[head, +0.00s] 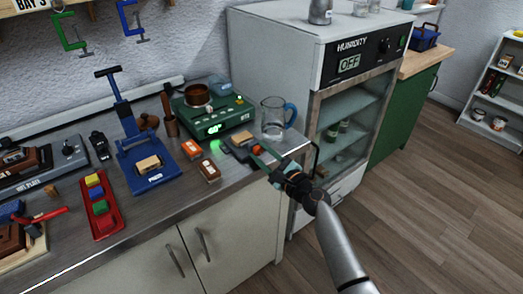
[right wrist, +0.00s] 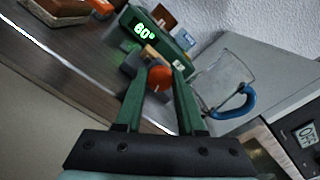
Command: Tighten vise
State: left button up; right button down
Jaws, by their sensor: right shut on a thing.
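The small dark grey vise (head: 238,150) sits near the front right edge of the bench, with a wooden piece (head: 241,137) at its top. Its round orange-red knob (head: 257,149) faces my right gripper (head: 261,155). In the right wrist view the knob (right wrist: 160,79) lies between the tips of the two green fingers, and my right gripper is shut on it. The vise body (right wrist: 133,62) is partly hidden behind the knob and fingers. My left gripper is not in view.
A glass jug (head: 273,119) with a blue handle stands close behind the vise. A green scale (head: 212,117) carrying a brown pot is behind left. Orange (head: 191,149) and brown (head: 209,171) blocks lie to the left. The humidity cabinet (head: 300,60) stands at right.

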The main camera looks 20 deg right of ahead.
jog(key=shift+m+p, duration=0.35)
jog(key=shift+m, duration=0.65)
jog(key=c, duration=0.5)
grip_release()
jog(key=shift+s, duration=0.1)
jog(key=v, duration=1.2)
jog(key=shift+s+d+r, duration=0.1)
jog(key=shift+s, duration=0.05)
